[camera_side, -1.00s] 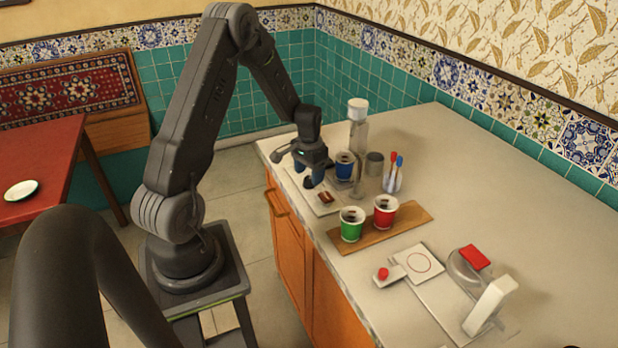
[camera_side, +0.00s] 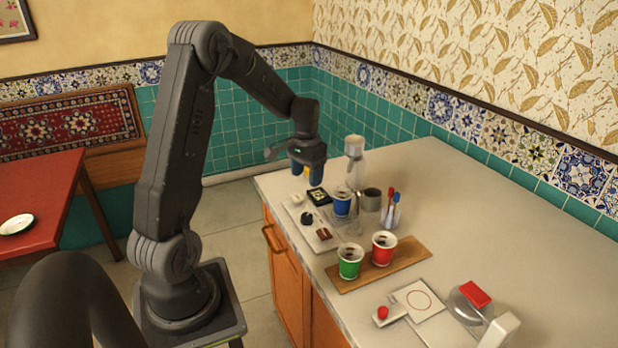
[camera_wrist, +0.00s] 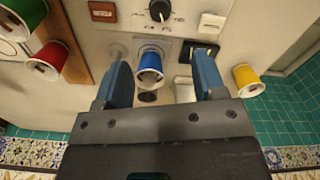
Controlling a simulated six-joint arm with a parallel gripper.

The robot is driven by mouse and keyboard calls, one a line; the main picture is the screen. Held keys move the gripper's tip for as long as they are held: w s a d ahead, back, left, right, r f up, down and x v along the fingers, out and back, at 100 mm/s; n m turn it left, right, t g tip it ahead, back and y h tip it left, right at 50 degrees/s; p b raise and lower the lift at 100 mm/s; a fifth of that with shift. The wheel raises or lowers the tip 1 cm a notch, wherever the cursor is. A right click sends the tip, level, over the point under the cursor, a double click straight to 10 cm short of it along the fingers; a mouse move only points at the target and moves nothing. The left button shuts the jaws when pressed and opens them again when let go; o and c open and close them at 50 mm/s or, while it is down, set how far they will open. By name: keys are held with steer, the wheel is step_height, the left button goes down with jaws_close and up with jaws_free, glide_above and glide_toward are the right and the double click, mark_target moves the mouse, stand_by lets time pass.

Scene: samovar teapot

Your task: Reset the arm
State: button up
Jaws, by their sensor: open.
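My gripper (camera_side: 307,165) is raised above the back left end of the counter (camera_side: 470,200), its fingers pointing down. In the wrist view my gripper (camera_wrist: 160,85) has its two blue fingers spread with nothing held between them. A blue cup (camera_side: 341,202) stands on the counter below and to the right of the gripper in the side view. The blue cup (camera_wrist: 150,65) appears between the fingers in the wrist view, but farther down. A yellow cup (camera_wrist: 247,80) lies in sight to the right there; in the side view it is mostly hidden behind the fingers.
A green cup (camera_side: 350,262) and a red cup (camera_side: 383,248) stand on a wooden board (camera_side: 410,252). A panel with a black knob (camera_wrist: 159,10) lies near the blue cup. A clear dispenser (camera_side: 354,165), a grey canister (camera_side: 371,199) and red and blue sticks (camera_side: 392,204) stand nearby.

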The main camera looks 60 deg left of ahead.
steer(key=d+r+t, duration=0.1)
steer(key=d+r, duration=0.6)
steer(key=d, duration=0.2)
steer(key=s+d+r+m+t, duration=0.1)
steer(key=s+d+r+t, duration=0.1)
steer(key=s+d, duration=0.5)
steer(key=s+d+r+m+t, duration=0.2)
steer(key=s+d+r, duration=0.3)
steer(key=s+d, duration=0.3)
steer(key=d, duration=0.3)
steer(key=shift+d+r+t, duration=0.3)
steer(key=shift+d, duration=0.05)
